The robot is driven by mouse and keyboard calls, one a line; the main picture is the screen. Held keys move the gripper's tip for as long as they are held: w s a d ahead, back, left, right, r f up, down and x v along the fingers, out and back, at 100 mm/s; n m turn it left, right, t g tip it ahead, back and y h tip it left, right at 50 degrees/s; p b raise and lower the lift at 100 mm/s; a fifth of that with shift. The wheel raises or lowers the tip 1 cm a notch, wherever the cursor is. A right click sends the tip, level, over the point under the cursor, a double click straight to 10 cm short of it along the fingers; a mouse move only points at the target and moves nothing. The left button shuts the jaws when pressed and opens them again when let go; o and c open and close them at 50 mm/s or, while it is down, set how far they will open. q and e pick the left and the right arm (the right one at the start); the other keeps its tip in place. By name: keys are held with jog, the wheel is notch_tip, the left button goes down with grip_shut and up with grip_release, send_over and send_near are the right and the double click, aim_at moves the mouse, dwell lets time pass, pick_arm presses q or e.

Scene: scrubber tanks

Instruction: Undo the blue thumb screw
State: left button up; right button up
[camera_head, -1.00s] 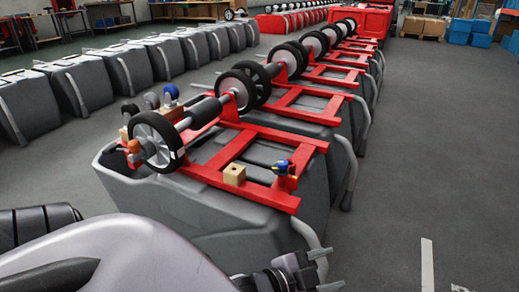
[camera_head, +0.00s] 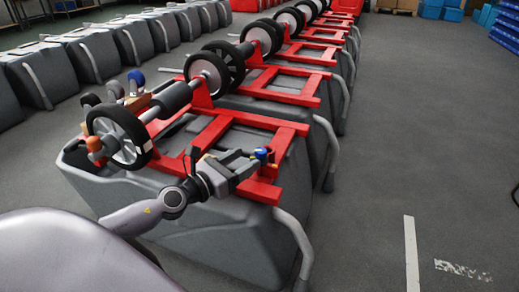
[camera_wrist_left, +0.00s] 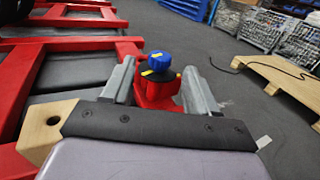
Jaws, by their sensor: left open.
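The blue thumb screw (camera_head: 262,153) stands on the near right corner of the red frame on the nearest grey tank. In the left wrist view the blue thumb screw (camera_wrist_left: 159,62) has a yellow mark and sits above a black piece on a red mount (camera_wrist_left: 156,92). My left gripper (camera_head: 252,162) reaches it from the left. In the left wrist view my left gripper (camera_wrist_left: 158,88) is open, one finger on each side of the screw and its mount. I cannot tell whether the fingers touch them. My right gripper is not in view.
A wooden block (camera_wrist_left: 46,128) with a hole is beside my left gripper. Wheels on an axle (camera_head: 118,138) and another blue knob (camera_head: 136,77) lie at the tank's left. More tanks line up behind. The grey floor (camera_head: 385,140) at the right is open.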

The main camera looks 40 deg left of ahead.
aim_at(257, 153)
pick_arm(q)
jog(key=shift+w+d+p, duration=0.15)
jog(key=shift+w+d, duration=0.1)
jog(key=shift+w, duration=0.85)
jog(key=shift+w+d+p, duration=0.1)
jog(key=shift+w+d, duration=0.1)
jog(key=shift+w, duration=0.95)
jog(key=shift+w+d+p, duration=0.15)
jog(key=shift+w+d, duration=0.1)
jog(key=shift+w, duration=0.85)
jog(key=c, duration=1)
